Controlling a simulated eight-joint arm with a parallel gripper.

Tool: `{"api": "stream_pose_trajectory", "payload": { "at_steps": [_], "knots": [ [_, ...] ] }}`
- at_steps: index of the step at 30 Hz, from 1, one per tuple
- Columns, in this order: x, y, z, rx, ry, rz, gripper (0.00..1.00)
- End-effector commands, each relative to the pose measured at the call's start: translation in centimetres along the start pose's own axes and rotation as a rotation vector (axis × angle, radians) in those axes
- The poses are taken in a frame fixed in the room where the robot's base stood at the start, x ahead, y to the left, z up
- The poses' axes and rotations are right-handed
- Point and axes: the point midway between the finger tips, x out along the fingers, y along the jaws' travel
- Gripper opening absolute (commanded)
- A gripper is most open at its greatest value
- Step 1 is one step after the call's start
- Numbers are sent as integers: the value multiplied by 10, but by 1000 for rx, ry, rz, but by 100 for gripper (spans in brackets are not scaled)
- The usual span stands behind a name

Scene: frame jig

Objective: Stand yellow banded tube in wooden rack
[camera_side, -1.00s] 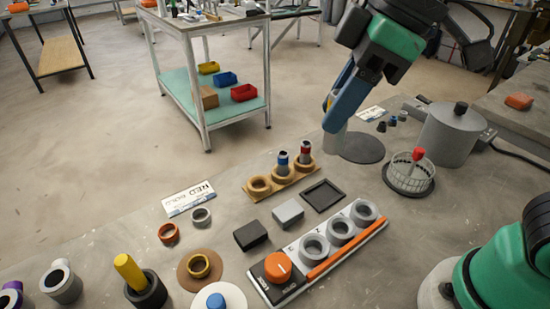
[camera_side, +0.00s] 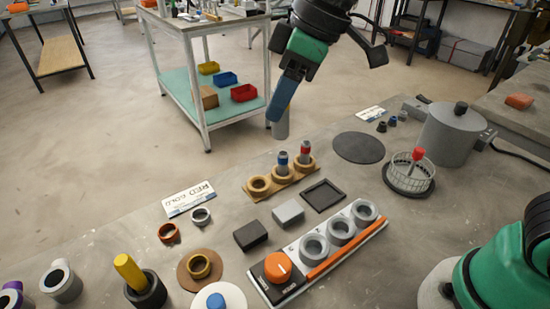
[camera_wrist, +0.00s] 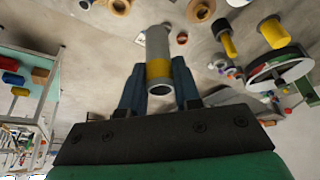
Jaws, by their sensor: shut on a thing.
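My gripper (camera_side: 281,112) is shut on a grey tube, the yellow banded tube (camera_wrist: 158,45). Its yellow band shows between the blue fingers in the wrist view, where my gripper (camera_wrist: 158,85) fills the lower middle. The wooden rack (camera_side: 268,198) stands on the bench with several round holders in a row. A blue banded tube (camera_side: 283,164) stands in the middle holder and a red banded tube (camera_side: 305,153) in the right one. The left holder (camera_side: 258,186) is empty.
A white card (camera_side: 189,199) lies left of the rack. A black block (camera_side: 250,235), a grey block (camera_side: 288,213) and a black square tray (camera_side: 323,195) lie in front.

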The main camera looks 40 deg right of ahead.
Motion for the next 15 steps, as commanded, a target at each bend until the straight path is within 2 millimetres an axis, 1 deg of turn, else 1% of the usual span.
{"api": "stream_pose_trajectory", "payload": {
  "at_steps": [1, 4, 6, 9, 12, 15],
  "knots": [
    [16, 13, -6, 4, 0, 2, 0],
    [47, 34, -13, 4, -1, 1, 0],
    [68, 47, -14, 4, 0, 1, 0],
    [94, 63, -12, 3, 0, 1, 0],
    [113, 73, -9, 2, 2, 1, 0],
    [125, 80, -6, 1, 2, 0, 0]
  ]
}}
